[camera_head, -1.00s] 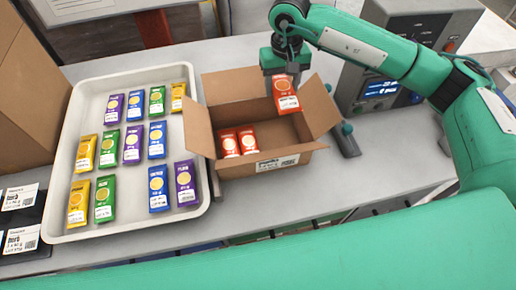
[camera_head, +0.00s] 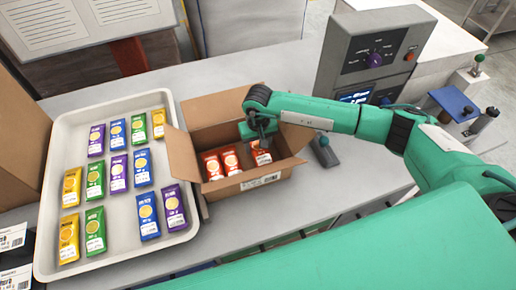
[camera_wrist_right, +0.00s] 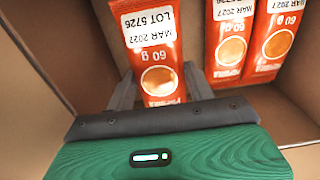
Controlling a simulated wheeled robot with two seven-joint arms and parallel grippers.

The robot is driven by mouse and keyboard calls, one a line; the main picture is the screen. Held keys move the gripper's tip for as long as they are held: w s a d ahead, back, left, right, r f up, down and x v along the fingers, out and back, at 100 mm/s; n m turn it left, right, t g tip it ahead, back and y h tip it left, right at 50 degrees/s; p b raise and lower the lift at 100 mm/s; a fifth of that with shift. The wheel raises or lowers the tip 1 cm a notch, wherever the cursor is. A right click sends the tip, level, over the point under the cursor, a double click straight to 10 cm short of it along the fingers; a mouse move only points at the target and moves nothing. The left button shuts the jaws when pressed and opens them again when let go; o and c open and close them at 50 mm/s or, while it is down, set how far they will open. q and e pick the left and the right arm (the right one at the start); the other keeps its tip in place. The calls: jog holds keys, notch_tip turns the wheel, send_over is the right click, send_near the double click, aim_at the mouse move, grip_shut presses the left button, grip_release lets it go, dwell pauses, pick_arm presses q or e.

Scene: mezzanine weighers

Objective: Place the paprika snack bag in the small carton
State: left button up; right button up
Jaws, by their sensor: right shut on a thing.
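My right gripper (camera_head: 258,140) reaches down into the small carton (camera_head: 262,178), shut on a red-orange snack bag (camera_head: 261,155). In the right wrist view this bag (camera_wrist_right: 148,50) hangs between the fingers, its label turned upside down, reading LOT 5726 and MAR 2027. Two more red-orange bags (camera_head: 213,166) stand side by side in the carton, to the left of the held one; they also show in the wrist view (camera_wrist_right: 228,40). The carton's flaps are open. Whether the held bag touches the carton floor I cannot tell. My left gripper is not in view.
A white tray (camera_head: 47,195) left of the carton holds several purple, blue, green and yellow bags. A grey control box (camera_head: 345,55) stands behind on the right. A large brown box (camera_head: 20,135) is at the far left.

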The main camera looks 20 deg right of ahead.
aim_at(258, 151)
notch_tip(258, 151, down, 4)
jog(key=shift+r+p, duration=0.2)
jog(key=shift+p, duration=0.35)
jog(key=shift+f, duration=0.2)
jog(key=shift+f, duration=0.1)
jog(key=shift+f, duration=0.1)
jog(key=o, duration=1)
